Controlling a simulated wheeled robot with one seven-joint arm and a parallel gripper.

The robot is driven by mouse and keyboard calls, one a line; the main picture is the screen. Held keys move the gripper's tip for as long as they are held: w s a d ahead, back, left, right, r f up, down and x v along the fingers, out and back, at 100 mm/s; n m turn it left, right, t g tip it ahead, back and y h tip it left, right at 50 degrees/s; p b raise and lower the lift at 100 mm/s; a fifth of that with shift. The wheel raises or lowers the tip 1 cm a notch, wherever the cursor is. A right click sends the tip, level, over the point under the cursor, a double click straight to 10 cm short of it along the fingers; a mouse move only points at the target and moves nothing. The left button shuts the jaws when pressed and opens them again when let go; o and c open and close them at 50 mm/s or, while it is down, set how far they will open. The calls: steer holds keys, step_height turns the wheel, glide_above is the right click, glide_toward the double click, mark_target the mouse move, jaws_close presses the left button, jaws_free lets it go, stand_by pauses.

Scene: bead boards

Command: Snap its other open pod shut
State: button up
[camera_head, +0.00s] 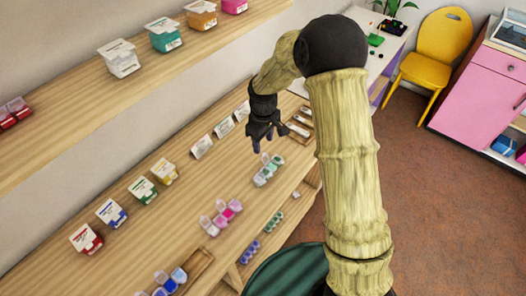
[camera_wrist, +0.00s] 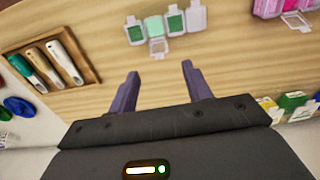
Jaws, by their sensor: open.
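My gripper (camera_head: 264,136) hangs over the wooden shelf, open and empty. Its two fingers show in the wrist view (camera_wrist: 160,72), apart and pointing toward a strip of green and pale pods (camera_wrist: 174,22). In that strip one pod's pale lid (camera_wrist: 158,47) hangs open toward my fingers; the other pods look closed. The fingertips are short of the lid, with bare wood between. The same strip (camera_head: 268,170) lies just below my gripper in the head view. A pink pod strip (camera_head: 222,215) lies nearer, with lids standing open; part of it shows in the wrist view (camera_wrist: 285,8).
A wooden tray with several pen-like tools (camera_wrist: 50,62) lies to the left in the wrist view. Small labelled boxes (camera_head: 142,189) and white cards (camera_head: 202,146) line the wall side. Blue pods (camera_head: 170,281) lie at the near end. An upper shelf (camera_head: 120,95) overhangs at left.

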mark_target(265, 158)
step_height(265, 158, down, 7)
steer(key=shift+r+p, duration=0.1)
steer(key=shift+p, duration=0.4)
steer(key=c, duration=1)
steer(key=shift+w, duration=0.1)
